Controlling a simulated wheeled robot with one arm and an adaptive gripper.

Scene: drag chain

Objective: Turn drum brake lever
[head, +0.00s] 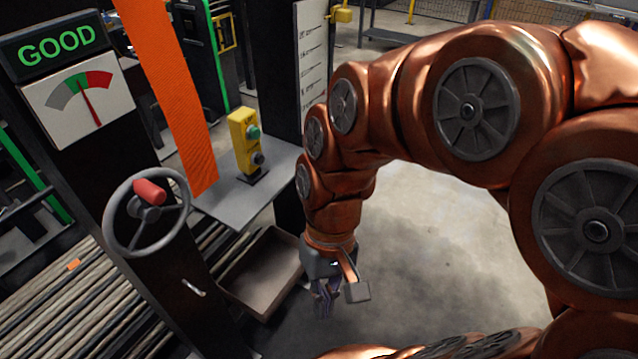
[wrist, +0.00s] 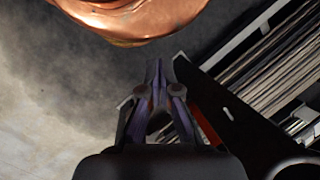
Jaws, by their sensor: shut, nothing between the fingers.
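My gripper (head: 323,302) hangs pointing down over the floor, right of the black post (head: 170,262). In the wrist view its fingers (wrist: 157,72) come together at the tips with nothing between them. A small pale lever-like piece (head: 194,287) sits low on the post, below the handwheel; I cannot tell for sure that it is the drum brake lever. It also seems to show as a short pale bar in the wrist view (wrist: 227,113). My gripper is apart from it, to its right in the head view. The grey handwheel (head: 112,232) has a red knob (head: 149,191).
A gauge (head: 78,100) under a green GOOD sign (head: 57,46) tops the post. A yellow button box (head: 243,140) stands on a grey shelf (head: 235,205), beside an orange strip (head: 172,90). An open tray (head: 262,270) lies below. Floor to the right is clear.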

